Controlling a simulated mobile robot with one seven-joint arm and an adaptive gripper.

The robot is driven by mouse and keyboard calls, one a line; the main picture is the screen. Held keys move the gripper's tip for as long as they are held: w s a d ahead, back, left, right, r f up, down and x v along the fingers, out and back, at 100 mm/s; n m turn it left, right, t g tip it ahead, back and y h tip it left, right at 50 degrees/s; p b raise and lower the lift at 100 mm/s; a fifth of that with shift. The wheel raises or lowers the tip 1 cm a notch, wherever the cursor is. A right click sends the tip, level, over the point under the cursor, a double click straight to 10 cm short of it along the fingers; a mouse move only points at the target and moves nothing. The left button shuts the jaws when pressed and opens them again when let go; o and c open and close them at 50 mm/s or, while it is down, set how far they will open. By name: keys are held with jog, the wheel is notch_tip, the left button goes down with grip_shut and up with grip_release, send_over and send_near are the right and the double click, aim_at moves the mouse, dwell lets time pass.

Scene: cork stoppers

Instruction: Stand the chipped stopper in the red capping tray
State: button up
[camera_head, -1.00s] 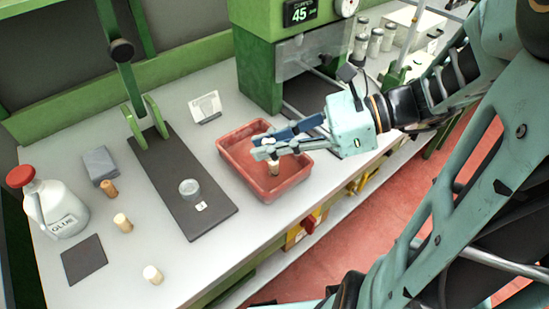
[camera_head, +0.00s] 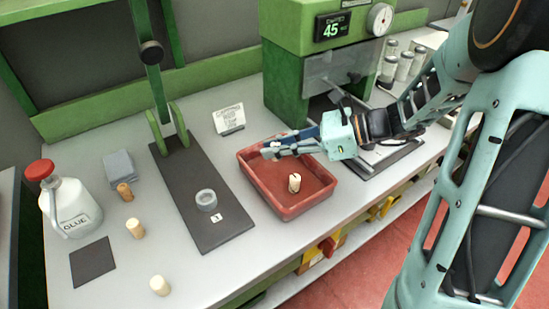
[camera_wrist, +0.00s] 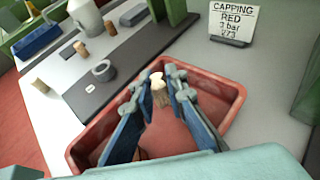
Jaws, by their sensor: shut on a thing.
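My gripper (camera_head: 268,151) is above the left part of the red capping tray (camera_head: 250,184). In the wrist view its fingers (camera_wrist: 160,78) are closed on a cork stopper (camera_wrist: 159,94). This stopper is upright, with a pale top that looks notched, like the chipped one. In the head view the fingers mostly hide it. Another cork stopper (camera_head: 294,184) stands upright on the tray floor, below and to the right of the fingertips, with a dark mark near its top. The tray rim also shows in the wrist view (camera_wrist: 232,100).
Several stoppers stand on the bench at left, including a pale one (camera_head: 159,285) and a darker one (camera_head: 124,192).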

jog(key=shift+w+a+f, duration=0.1)
jog(key=shift+w+f, duration=0.1)
jog(key=shift+f, duration=0.15)
jog(key=shift+w+f+b, duration=0.1)
jog(key=shift+f+b, duration=0.4)
jog(key=shift+f, duration=1.1)
jog(key=shift+f, duration=0.15)
jog(key=o, duration=0.7)
jog(key=shift+c, duration=0.2)
